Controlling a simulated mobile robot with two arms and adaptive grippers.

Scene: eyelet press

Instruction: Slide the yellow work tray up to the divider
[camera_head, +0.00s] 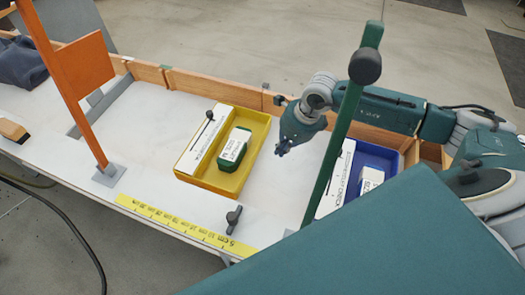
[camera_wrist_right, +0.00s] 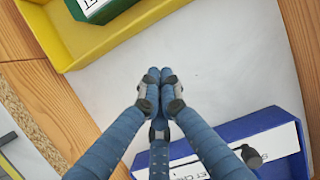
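The yellow work tray (camera_head: 228,184) lies on the white bench top in the head view, with a green labelled box (camera_head: 238,140) in it and a white labelled strip along its left side. A corner of the tray (camera_wrist_right: 52,38) shows at the upper left of the right wrist view. My right gripper (camera_head: 283,150) is just right of the tray, apart from it. In the wrist view its blue fingertips (camera_wrist_right: 160,76) are together with nothing between them. I cannot tell for certain which part is the divider. My left gripper is not in view.
A blue tray (camera_head: 385,158) stands to the right, partly behind a slanted green post (camera_head: 338,135). An orange post and panel (camera_head: 80,68) stand at the left. A yellow ruler strip (camera_head: 180,224) and dark knob (camera_head: 234,215) are at the front. Bench left of the yellow tray is clear.

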